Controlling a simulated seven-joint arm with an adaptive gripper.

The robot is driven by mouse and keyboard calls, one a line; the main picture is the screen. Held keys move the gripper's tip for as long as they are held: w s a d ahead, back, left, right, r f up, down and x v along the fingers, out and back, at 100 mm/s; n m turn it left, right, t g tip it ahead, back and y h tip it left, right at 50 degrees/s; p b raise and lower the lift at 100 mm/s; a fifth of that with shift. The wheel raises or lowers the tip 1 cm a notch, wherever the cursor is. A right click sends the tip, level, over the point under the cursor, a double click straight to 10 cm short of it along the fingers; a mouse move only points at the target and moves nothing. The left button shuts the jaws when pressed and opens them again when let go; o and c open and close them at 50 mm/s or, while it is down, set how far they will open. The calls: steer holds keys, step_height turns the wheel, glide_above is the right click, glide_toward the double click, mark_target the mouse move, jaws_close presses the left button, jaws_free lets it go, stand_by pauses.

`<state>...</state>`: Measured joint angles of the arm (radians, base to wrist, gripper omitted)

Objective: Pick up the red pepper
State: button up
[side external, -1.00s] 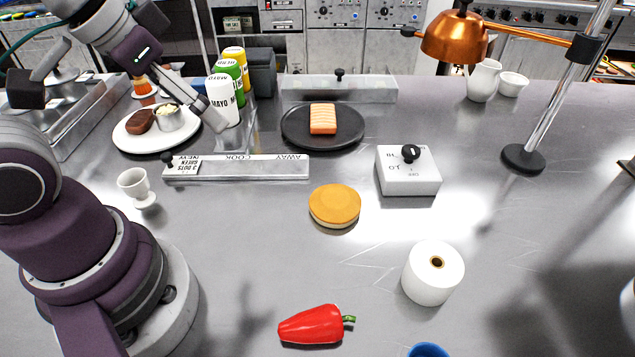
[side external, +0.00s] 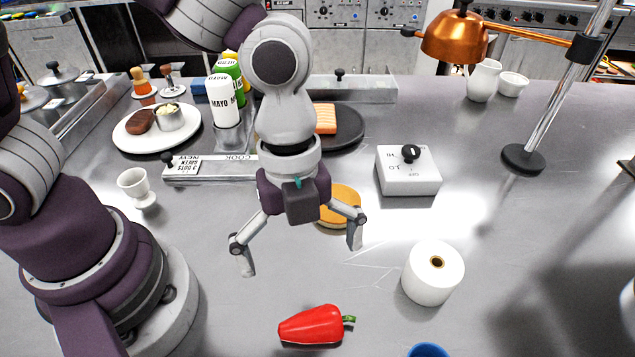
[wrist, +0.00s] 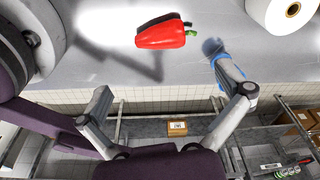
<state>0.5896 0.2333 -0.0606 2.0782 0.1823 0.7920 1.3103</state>
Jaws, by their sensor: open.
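The red pepper (side external: 311,325) lies on its side on the steel counter at the front middle, its green stem pointing right. It also shows in the wrist view (wrist: 162,36), near the top and beyond the fingertips. My gripper (side external: 300,254) is open and empty, with its two fingers spread wide. In the side view it is above the counter, farther back than the pepper and apart from it. In the wrist view the fingers (wrist: 160,75) show on both sides, with nothing between them.
A white paper roll (side external: 432,275) stands right of the pepper. A blue item (side external: 428,350) shows at the front edge of the picture. A bun (side external: 342,204) lies partly hidden behind my gripper. A white egg cup (side external: 137,188) stands left. Bare counter surrounds the pepper.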

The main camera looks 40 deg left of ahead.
mark_target(311, 320)
steer(key=shift+m, duration=0.5)
steer(key=f, duration=0.3)
steer(key=d+f, duration=0.1)
steer(key=f, duration=0.3)
steer(key=s+d+f, duration=0.1)
steer(key=f, duration=0.3)
steer(key=shift+s, duration=0.1)
steer(key=shift+r, duration=0.1)
steer(key=c, duration=0.9)
steer(key=shift+o, duration=0.2)
